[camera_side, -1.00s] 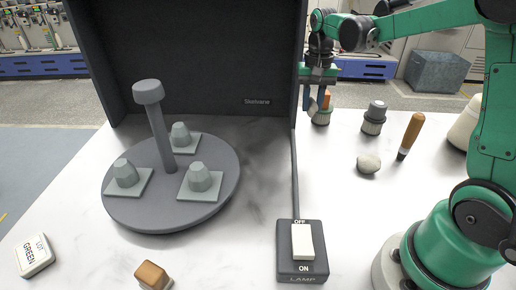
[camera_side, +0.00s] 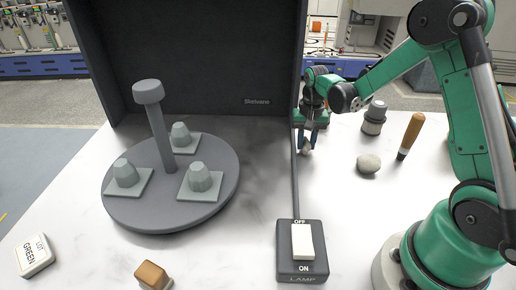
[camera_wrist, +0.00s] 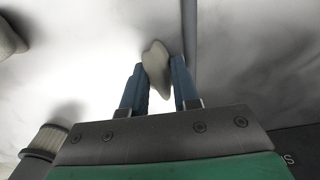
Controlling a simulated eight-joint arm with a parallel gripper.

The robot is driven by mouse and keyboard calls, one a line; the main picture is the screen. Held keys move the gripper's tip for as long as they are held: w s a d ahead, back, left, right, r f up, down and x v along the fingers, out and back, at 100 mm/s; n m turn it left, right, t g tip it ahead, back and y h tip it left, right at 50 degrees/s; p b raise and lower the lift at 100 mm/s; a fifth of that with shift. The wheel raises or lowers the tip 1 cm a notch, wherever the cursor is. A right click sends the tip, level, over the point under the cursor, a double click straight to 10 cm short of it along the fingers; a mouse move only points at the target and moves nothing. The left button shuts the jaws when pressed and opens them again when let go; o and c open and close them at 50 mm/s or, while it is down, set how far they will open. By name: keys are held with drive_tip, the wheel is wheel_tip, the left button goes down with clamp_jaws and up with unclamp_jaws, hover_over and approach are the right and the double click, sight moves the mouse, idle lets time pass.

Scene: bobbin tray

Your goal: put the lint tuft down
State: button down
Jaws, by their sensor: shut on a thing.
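The lint tuft (camera_side: 305,146) is a small beige-grey lump with a pointed end. In the side view it is between my gripper's fingertips, near the cord beside the dark panel. In the wrist view the lint tuft (camera_wrist: 155,66) shows between the two blue fingers, its tip toward the palm. My gripper (camera_side: 307,141) points down and is shut on it; the fingers also show in the wrist view (camera_wrist: 160,82). I cannot tell whether the tuft touches the table.
A grey round tray (camera_side: 125,213) with a post and several bobbin-like pieces stands left. A lamp switch (camera_side: 302,268) is in front, its cord (camera_side: 294,185) running back beside my gripper. A pale lump (camera_side: 368,163), a wooden-handled tool (camera_side: 411,135) and a dark-capped piece (camera_side: 374,118) stand right.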

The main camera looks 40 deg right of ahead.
sight(307, 140)
drive_tip(key=shift+f, duration=0.1)
drive_tip(key=c, duration=0.7)
unclamp_jaws()
drive_tip(key=shift+o, duration=0.2)
wheel_tip(307, 140, up, 12)
drive_tip(key=f, duration=0.1)
drive_tip(key=s+a+r+n+t, duration=0.2)
drive_tip(key=s+a+n+t, duration=0.5)
drive_tip(key=a, duration=0.5)
drive_tip(key=shift+s+a+r+n, duration=0.15)
drive_tip(key=shift+s+n, duration=0.25)
drive_tip(key=shift+n, duration=0.6)
